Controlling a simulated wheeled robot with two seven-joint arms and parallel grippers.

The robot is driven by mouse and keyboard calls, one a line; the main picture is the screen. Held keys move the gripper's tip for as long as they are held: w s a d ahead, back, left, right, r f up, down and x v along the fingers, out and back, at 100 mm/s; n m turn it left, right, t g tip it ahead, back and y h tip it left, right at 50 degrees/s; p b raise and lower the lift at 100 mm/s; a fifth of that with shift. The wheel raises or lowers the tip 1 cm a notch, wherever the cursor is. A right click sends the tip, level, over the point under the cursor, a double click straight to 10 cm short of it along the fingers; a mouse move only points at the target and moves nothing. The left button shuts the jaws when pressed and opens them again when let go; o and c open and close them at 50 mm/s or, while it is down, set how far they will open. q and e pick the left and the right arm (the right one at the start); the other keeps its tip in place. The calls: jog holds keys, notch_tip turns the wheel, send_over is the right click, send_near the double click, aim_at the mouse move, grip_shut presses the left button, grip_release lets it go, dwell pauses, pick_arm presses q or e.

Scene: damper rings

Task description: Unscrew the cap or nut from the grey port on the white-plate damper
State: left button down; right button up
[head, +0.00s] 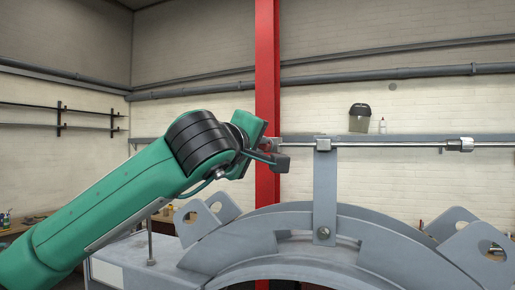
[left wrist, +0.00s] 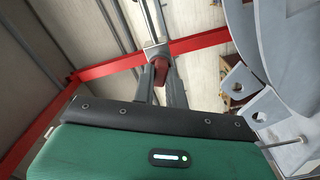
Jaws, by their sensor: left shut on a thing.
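My left gripper (head: 275,155) comes in from the left and is shut on a small red cap (left wrist: 160,68) at the near end of a thin horizontal pipe (head: 400,145). In the left wrist view the fingers (left wrist: 161,88) lie on both sides of the red cap, with the pipe running away behind it. In the head view the fingers mostly hide the cap. A grey block (head: 323,145) on an upright bracket carries the pipe, right of the gripper. A white plate (head: 106,272) shows at the lower left. I cannot tell which part is the grey port. My right gripper is out of view.
A large grey ring damper (head: 300,245) with lugs fills the lower right, below the gripper. A metal fitting (head: 459,145) sits on the pipe at the far right. A red column (head: 267,70) stands behind the gripper. A thin upright rod (head: 150,243) stands below the arm.

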pick_arm(q)
jog(key=n+b, duration=0.1)
jog(key=n, duration=0.1)
jog(key=n+b, duration=0.1)
jog(key=b, duration=0.1)
jog(key=n+b, duration=0.1)
jog(key=n, duration=0.1)
jog(key=shift+f+n, duration=0.3)
jog(key=shift+f, duration=0.05)
jog(key=shift+r+b+v, duration=0.2)
jog(key=shift+b+v, duration=0.5)
jog(key=shift+v, duration=0.5)
jog(key=shift+r+b+v, duration=0.15)
jog(key=shift+b+v, duration=0.55)
jog(key=shift+v, duration=0.55)
jog(key=b+v, duration=0.2)
jog(key=v, duration=0.3)
jog(key=shift+b, duration=0.35)
